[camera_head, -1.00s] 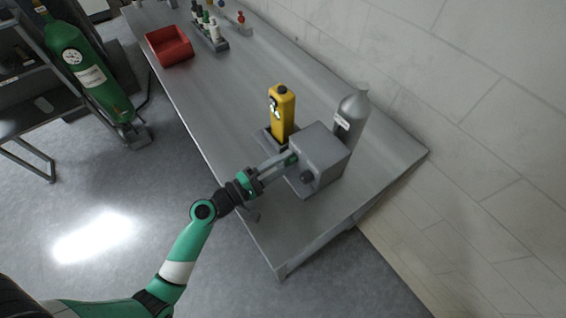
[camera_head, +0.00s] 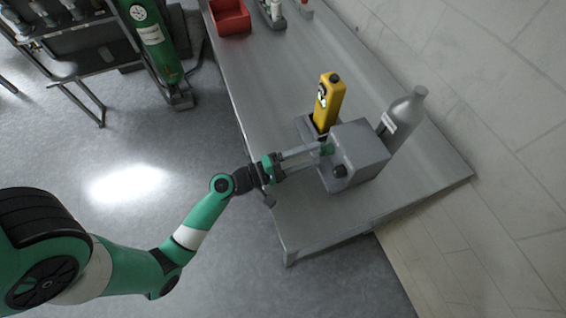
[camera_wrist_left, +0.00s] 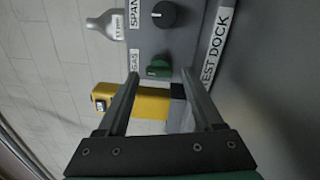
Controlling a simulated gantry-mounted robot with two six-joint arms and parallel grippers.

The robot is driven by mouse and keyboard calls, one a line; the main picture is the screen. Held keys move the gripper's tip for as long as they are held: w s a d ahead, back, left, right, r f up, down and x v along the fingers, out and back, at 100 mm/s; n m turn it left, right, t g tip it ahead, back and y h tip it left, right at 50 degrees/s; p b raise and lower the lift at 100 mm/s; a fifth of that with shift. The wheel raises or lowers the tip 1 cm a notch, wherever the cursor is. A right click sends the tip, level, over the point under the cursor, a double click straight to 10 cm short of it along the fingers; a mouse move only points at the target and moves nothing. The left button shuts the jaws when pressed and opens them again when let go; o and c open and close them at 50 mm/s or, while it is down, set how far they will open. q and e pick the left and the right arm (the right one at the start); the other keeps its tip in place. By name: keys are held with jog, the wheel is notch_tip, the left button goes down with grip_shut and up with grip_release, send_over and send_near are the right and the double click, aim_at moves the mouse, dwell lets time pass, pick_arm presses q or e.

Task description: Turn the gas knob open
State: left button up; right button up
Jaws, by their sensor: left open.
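The green gas knob (camera_wrist_left: 158,69) sits on the front of a grey box (camera_head: 361,150), beside a label reading "GAS" in the left wrist view. It also shows in the head view (camera_head: 327,149), partly hidden by my fingers. My left gripper (camera_wrist_left: 160,76) is open, with one finger on each side of the green knob in the wrist view. In the head view, its fingertips (camera_head: 322,152) reach the box front by the knob. I cannot tell whether they touch it. My right gripper is not in view.
A black knob (camera_wrist_left: 164,14) by the "SPAN" label sits near the green one. A yellow device (camera_head: 328,100) stands in a dock beside the box. A grey bottle (camera_head: 403,117) stands behind. The bench (camera_head: 265,75) is clear towards the red bin (camera_head: 229,17).

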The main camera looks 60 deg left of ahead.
pick_arm(q)
jog(key=s, duration=0.5)
jog(key=s+a, duration=0.1)
jog(key=s, duration=0.1)
jog(key=shift+s+f, duration=0.3)
jog(key=shift+s, duration=0.7)
